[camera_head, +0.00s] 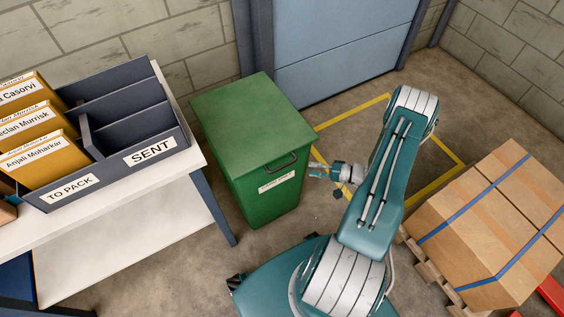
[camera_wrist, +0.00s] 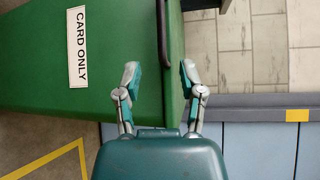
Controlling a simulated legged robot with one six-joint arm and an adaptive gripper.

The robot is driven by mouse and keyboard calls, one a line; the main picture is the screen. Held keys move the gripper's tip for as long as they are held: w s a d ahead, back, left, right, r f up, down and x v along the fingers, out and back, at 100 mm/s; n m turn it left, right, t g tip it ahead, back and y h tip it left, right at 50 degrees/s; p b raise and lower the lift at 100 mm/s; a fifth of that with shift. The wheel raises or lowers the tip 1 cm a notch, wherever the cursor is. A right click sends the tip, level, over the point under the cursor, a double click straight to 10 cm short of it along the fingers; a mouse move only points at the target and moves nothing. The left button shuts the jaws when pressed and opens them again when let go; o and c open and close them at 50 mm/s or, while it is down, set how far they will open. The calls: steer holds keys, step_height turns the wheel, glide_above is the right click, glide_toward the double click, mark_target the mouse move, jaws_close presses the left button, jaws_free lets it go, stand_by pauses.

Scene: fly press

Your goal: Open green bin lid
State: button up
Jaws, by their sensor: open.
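The green bin (camera_head: 262,205) stands left of my arm, with its green lid (camera_head: 240,115) down and shut. A dark bar handle (camera_head: 281,164) is at the lid's front edge, above a white label (camera_head: 277,182). In the wrist view the label reads CARD ONLY (camera_wrist: 78,47). My gripper (camera_head: 312,170) is just right of the bin's front, fingers pointing at it. In the wrist view my gripper (camera_wrist: 159,74) is open and empty, with the dark handle (camera_wrist: 162,35) lying ahead between the fingertip lines. I cannot tell how far the fingertips are from it.
A white table (camera_head: 150,215) with a grey sorter (camera_head: 110,185) of yellow folders stands close left of the bin. A blue shutter door (camera_head: 345,50) is behind. Strapped boxes (camera_head: 490,225) sit on a pallet at right. Yellow floor lines (camera_head: 350,112) mark clear floor between.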

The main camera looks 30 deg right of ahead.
mark_target(285, 165)
steer(key=x, duration=1)
steer(key=shift+a, duration=0.25)
jaws_close()
